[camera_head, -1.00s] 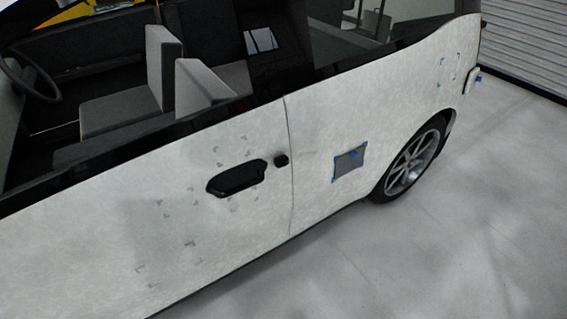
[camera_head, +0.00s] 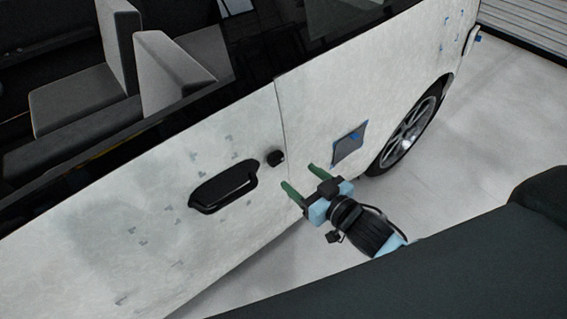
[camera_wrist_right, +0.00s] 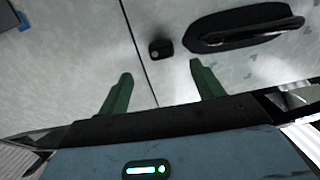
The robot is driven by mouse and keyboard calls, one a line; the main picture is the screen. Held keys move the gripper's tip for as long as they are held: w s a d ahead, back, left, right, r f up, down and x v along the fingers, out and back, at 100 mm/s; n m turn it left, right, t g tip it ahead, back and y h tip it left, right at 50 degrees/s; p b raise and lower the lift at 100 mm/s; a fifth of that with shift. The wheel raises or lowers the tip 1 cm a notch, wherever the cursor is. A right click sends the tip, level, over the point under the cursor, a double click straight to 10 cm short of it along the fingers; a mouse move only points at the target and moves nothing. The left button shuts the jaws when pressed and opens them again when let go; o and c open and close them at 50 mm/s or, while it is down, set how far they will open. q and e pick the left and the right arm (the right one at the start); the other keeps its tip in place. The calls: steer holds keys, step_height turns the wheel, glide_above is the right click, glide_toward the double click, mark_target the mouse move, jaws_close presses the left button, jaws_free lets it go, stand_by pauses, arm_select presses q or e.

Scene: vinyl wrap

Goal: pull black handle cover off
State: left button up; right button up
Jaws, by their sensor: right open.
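The black door handle (camera_head: 224,187) is a long part on the white car door in the head view. The small black cover (camera_head: 275,158) sits on the door just right of the handle's end, beside the door seam. My right gripper (camera_head: 302,180) is open and empty, below and right of the small cover, with its green fingers pointing toward the car. In the right wrist view, the small cover (camera_wrist_right: 161,49) is above and between the two fingertips (camera_wrist_right: 160,70), and the handle (camera_wrist_right: 245,30) is at the upper right. My left gripper is not in view.
A grey patch with blue tape (camera_head: 348,146) is on the rear panel, close to my right gripper. The rear wheel (camera_head: 409,138) is farther right. My dark arm link fills the lower right. The floor beside the car is clear.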

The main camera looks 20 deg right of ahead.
mark_target(279, 158)
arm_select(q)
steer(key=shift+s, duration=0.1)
arm_select(e)
steer(key=shift+w+a+r, duration=0.15)
steer(key=shift+w+r, duration=0.15)
steer(key=shift+r, duration=0.1)
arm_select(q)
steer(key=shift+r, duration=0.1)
arm_select(e)
steer(key=shift+x, duration=3.85)
steer(key=shift+r, duration=0.15)
steer(key=shift+c, duration=0.5)
steer(key=c, duration=1.1)
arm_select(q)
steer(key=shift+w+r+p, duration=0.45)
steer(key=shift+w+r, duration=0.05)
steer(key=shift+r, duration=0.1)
arm_select(e)
steer(key=shift+s+r, duration=0.1)
steer(key=shift+s, duration=0.5)
